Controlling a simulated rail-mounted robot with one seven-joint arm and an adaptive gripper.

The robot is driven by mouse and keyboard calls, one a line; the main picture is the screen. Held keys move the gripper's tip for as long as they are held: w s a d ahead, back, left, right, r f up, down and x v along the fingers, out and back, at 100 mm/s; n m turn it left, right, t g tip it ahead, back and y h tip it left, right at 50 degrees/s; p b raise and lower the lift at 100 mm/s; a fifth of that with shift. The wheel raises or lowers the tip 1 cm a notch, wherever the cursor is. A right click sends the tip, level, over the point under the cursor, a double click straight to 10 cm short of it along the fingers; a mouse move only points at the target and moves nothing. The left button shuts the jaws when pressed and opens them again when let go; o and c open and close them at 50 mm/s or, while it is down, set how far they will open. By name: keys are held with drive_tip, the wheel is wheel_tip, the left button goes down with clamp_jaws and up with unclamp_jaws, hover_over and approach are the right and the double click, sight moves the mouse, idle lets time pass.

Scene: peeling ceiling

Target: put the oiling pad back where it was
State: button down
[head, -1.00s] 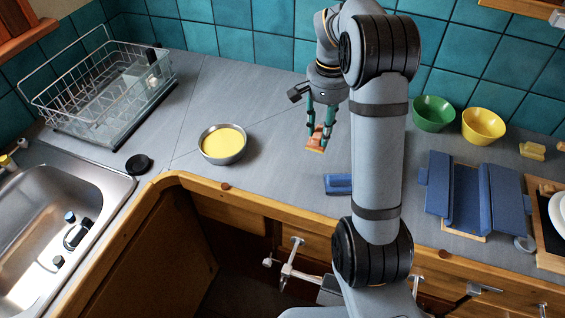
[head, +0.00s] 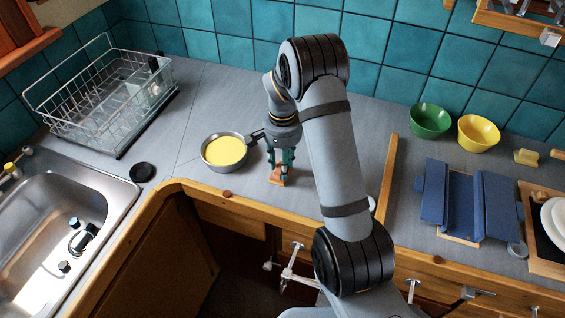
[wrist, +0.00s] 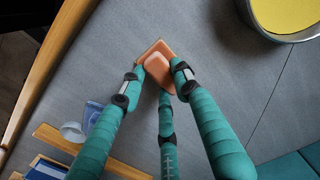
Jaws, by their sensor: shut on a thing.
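The oiling pad (head: 277,179) is a small orange-brown block with a paler pink top. My gripper (head: 281,168) is shut on it, low over the grey worktop, to the right of a metal bowl of yellow liquid (head: 226,150). I cannot tell whether the pad touches the worktop. In the wrist view the pad (wrist: 157,66) sits between the teal fingers of my gripper (wrist: 158,72). The bowl's rim (wrist: 258,30) shows at the upper right there, apart from the pad.
A wooden strip (head: 391,165) lies right of my arm. Beyond it stand a blue folded holder (head: 466,205), a green bowl (head: 430,121) and a yellow bowl (head: 479,133). A dish rack (head: 105,100) and a sink (head: 50,225) are left. The worktop behind my gripper is clear.

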drive_tip(key=shift+f, duration=0.15)
drive_tip(key=c, duration=1.3)
unclamp_jaws()
drive_tip(key=shift+w+r, duration=0.1)
drive_tip(key=shift+r, duration=0.5)
wheel_tip(320, 180, up, 11)
drive_tip(key=shift+r+b, duration=0.1)
drive_tip(key=shift+b, duration=0.4)
